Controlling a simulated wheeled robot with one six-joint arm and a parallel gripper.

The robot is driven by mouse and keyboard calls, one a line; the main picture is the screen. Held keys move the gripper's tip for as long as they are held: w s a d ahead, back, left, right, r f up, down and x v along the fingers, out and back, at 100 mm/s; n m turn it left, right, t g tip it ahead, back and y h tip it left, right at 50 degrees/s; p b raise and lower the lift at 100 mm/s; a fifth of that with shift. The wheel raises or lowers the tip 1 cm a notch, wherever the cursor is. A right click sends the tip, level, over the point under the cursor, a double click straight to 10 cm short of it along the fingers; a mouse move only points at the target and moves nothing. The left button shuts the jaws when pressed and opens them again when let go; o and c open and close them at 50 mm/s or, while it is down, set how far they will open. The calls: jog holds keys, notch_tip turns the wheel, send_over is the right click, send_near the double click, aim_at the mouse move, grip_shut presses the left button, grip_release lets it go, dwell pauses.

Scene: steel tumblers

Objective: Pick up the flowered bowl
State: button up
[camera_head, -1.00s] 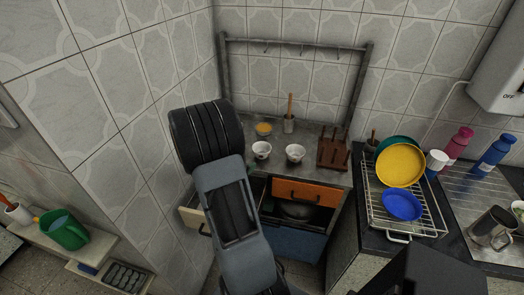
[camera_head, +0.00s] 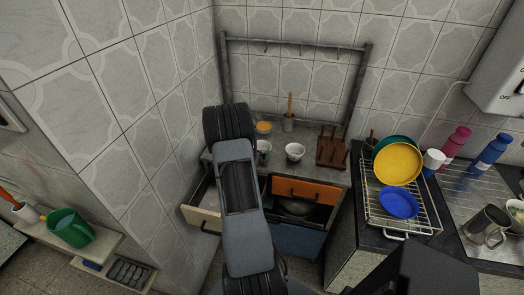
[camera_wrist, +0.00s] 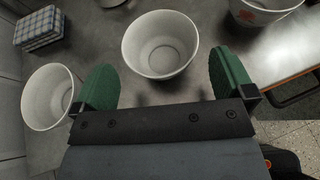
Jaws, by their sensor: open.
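A white bowl with a red flower-like mark (camera_wrist: 262,14) is cut off at the top right of the wrist view, beside the counter edge. A plain-looking white bowl (camera_wrist: 132,48) stands upright in the middle, just beyond and between the fingertips. Another white bowl (camera_wrist: 36,98) stands at the left, outside the left finger. My gripper (camera_wrist: 161,62) has green fingers spread wide, with nothing held between them. In the head view, a white bowl (camera_head: 295,152) is in plain sight and another (camera_head: 265,147) is partly hidden by my arm. Their patterns are too small to read there.
A wooden peg rack (camera_head: 333,149) stands right of the bowls. An orange drawer front (camera_head: 306,192) is below the counter, and its handle side shows in the wrist view (camera_wrist: 292,58). A blue checked block (camera_wrist: 38,27) lies at the far left. A wire rack holds a yellow plate (camera_head: 398,164).

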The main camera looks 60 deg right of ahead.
aim_at(266, 144)
jog(key=shift+p+x, duration=0.35)
jog(key=shift+x, duration=1.4)
jog(key=shift+d+r, duration=0.1)
jog(key=shift+r, duration=0.1)
jog(key=c, duration=0.8)
jog(key=shift+o, duration=0.2)
jog(key=shift+r, duration=0.15)
